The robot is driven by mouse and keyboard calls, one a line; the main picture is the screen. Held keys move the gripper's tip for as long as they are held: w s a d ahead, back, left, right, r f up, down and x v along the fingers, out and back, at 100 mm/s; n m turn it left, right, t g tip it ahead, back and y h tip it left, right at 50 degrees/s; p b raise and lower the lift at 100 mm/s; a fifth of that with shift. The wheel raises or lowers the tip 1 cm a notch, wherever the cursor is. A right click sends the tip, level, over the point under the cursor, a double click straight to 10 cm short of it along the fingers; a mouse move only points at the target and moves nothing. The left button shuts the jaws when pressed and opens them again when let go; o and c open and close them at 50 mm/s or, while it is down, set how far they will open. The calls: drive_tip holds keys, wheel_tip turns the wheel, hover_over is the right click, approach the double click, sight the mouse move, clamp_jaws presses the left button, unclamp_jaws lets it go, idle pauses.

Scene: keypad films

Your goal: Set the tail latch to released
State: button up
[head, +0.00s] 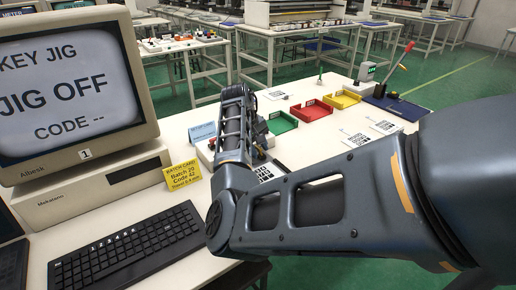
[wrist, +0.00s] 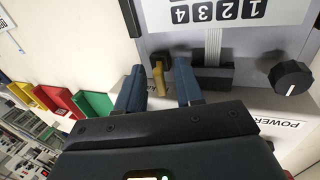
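In the wrist view a yellow latch lever (wrist: 159,78) stands at the left end of a dark connector (wrist: 212,77) on the grey jig (wrist: 270,43). I take it for the tail latch; its set position is hard to tell. A pale ribbon cable (wrist: 213,45) runs from the connector toward a keypad film numbered 1 to 4 (wrist: 222,12). My gripper (wrist: 158,68) is open, one finger on each side of the lever, with gaps visible. In the head view my arm hides most of the jig and the lever.
A black knob (wrist: 291,78) and a POWER label (wrist: 281,123) are right of the connector. Green (head: 281,122), red (head: 311,110) and yellow (head: 342,99) trays stand beyond my arm. The monitor (head: 70,80) reads JIG OFF. A yellow batch card (head: 182,174) stands by it.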

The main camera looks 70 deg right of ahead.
clamp_jaws()
idle(0.3)
drive_tip(key=shift+a+g+h+p, duration=0.2)
drive_tip(key=shift+g+h+p, duration=0.15)
drive_tip(key=shift+p, duration=0.3)
drive_tip(key=shift+w+a+f+g+h, duration=0.1)
drive_tip(key=shift+w+f+g+h, duration=0.15)
drive_tip(key=shift+h, duration=0.3)
unclamp_jaws()
drive_tip(key=v, duration=0.8)
